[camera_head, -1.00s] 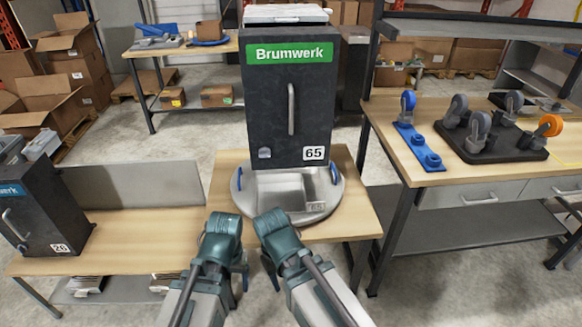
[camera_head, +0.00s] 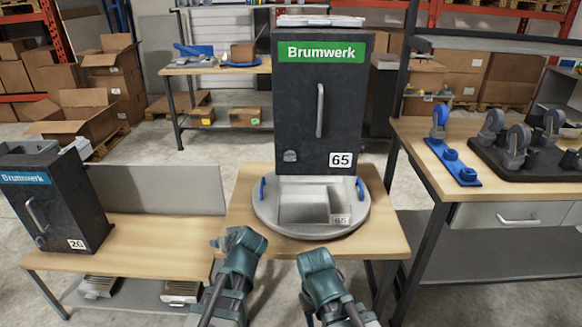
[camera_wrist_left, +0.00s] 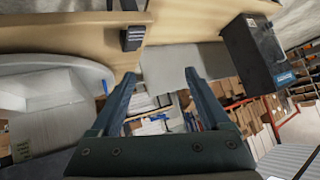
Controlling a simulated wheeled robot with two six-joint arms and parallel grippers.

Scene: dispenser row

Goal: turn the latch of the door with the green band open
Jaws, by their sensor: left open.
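The dispenser with the green band (camera_head: 321,52) stands on a round grey base on the middle table. Its dark door (camera_head: 295,108) looks shut, with an upright bar handle (camera_head: 320,111) and the number 65. A small grey latch (camera_head: 290,156) sits at the door's lower left. My left gripper (camera_head: 218,243) is in front of the table's front edge, apart from the latch and below it. In the left wrist view its fingers (camera_wrist_left: 160,76) are spread with nothing between them. My right arm is right of it, below the round base; its fingers are not clearly seen.
A blue-banded dispenser (camera_head: 62,200) stands on a lower table at left. The round base (camera_head: 345,222) has blue grips and an empty recessed tray. The right bench (camera_head: 418,160) holds casters and a blue part.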

